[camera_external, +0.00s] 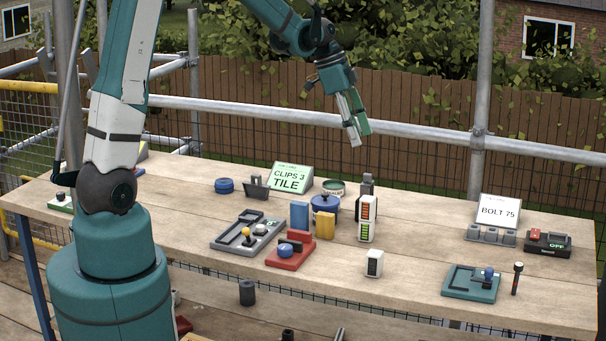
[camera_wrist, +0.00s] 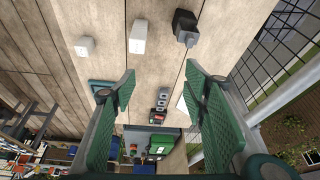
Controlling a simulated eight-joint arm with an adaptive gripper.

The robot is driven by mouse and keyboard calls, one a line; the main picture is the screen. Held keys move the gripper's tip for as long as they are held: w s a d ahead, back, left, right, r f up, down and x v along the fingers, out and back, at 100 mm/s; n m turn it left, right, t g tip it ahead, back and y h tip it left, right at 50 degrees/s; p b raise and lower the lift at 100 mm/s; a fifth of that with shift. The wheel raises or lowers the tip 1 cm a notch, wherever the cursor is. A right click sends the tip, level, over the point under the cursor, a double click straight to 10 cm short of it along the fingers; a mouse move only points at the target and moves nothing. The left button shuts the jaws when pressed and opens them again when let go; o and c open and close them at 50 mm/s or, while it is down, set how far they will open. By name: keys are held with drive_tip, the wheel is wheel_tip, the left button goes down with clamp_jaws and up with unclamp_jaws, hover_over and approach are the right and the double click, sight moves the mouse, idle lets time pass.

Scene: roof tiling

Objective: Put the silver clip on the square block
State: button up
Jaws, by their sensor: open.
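My gripper (camera_external: 358,136) hangs open and empty above the back of the bench, fingers pointing down. In the wrist view its two green fingers are spread wide (camera_wrist: 160,78) with nothing between them. I cannot tell for sure which thing is the silver clip. A small grey upright piece (camera_external: 257,188) stands left of the green card. A dark grey piece (camera_external: 367,186) stands behind the red-and-green lit white tower (camera_external: 367,218), and shows in the wrist view (camera_wrist: 185,22). A small white square-sided block (camera_external: 374,263) stands alone near the front, also in the wrist view (camera_wrist: 85,46).
The wooden bench (camera_external: 420,215) has free room at middle right. A grey tray (camera_external: 247,232), red holder (camera_external: 290,251), yellow block (camera_external: 325,225) and blue pot (camera_external: 325,203) crowd the centre. Grey blocks (camera_external: 490,236) and a teal tray (camera_external: 471,284) stand right. A railing (camera_external: 420,132) runs behind.

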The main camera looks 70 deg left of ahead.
drive_tip(key=s+d+r+n+y, duration=0.1)
drive_tip(key=s+d+r+n, duration=0.1)
drive_tip(key=s+d+r, duration=0.65)
drive_tip(key=s+d+n+t, duration=0.2)
drive_tip(key=s+d, duration=0.6)
drive_tip(key=s, duration=0.3)
drive_tip(key=s+d+r+n+t+y, duration=0.1)
drive_tip(key=s+d+n, duration=0.2)
drive_tip(key=s+d, duration=0.6)
drive_tip(key=shift+s+r+t, duration=0.3)
drive_tip(key=shift+s+t, duration=0.1)
drive_tip(key=shift+s, duration=0.65)
